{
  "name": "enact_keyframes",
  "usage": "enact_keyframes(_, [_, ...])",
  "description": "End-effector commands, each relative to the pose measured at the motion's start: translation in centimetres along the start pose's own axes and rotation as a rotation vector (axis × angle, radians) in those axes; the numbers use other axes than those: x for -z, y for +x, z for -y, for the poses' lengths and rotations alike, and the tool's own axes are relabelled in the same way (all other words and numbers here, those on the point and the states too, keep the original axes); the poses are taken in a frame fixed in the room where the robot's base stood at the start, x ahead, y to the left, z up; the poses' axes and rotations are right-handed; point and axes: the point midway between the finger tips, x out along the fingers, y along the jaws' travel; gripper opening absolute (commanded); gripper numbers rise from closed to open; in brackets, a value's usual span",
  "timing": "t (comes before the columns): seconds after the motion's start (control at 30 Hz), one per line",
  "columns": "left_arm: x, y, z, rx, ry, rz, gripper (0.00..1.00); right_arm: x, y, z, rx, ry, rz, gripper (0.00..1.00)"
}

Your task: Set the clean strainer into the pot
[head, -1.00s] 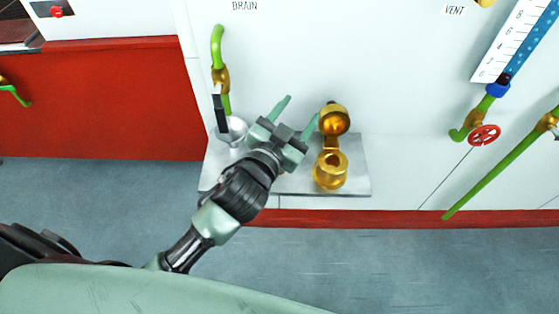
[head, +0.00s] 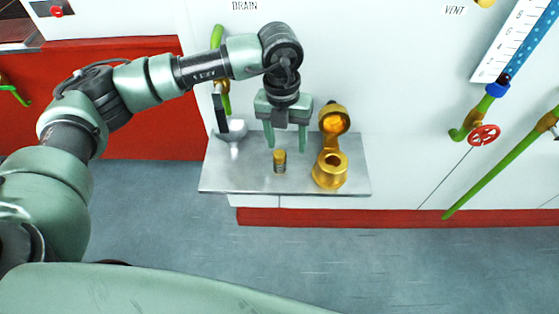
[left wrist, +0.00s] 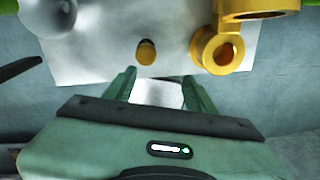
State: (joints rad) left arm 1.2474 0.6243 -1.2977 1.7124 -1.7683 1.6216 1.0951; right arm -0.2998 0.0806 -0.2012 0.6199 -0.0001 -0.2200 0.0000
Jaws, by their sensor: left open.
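The pot's round opening faces up and shows in the left wrist view (left wrist: 218,52). My left gripper (head: 286,147) is open and empty, fingers pointing down, above and slightly behind the strainer in the head view. My right gripper is not in view.
The grey shelf (head: 230,178) juts from the white cabinet. A metal funnel (head: 232,131) stands under the green drain pipe at left. A red valve wheel (head: 484,135) and green pipes are at right. The shelf's front strip is clear.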

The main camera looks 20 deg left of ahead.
Motion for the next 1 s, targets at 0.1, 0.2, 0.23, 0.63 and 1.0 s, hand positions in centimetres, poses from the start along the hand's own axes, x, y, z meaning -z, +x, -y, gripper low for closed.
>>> enact_keyframes(0.1, [-0.8, -0.3, -2.1, -0.075, -0.034, 0.017, 0.56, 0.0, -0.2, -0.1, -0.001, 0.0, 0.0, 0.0])
enact_keyframes(0.2, [-0.9, 0.6, -2.4, -0.087, -0.037, 0.017, 0.56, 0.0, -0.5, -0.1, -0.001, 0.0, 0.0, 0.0])
enact_keyframes(0.23, [-0.8, 1.0, -2.4, -0.086, -0.037, 0.016, 0.56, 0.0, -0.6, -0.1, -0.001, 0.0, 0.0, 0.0])
enact_keyframes(0.63, [-1.4, 6.2, -2.5, -0.081, -0.033, 0.015, 0.56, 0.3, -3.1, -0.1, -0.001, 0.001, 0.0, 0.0])
enact_keyframes(1.0, [-1.5, 7.1, -2.5, -0.078, -0.031, 0.018, 0.45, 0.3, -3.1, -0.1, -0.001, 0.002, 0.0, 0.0])
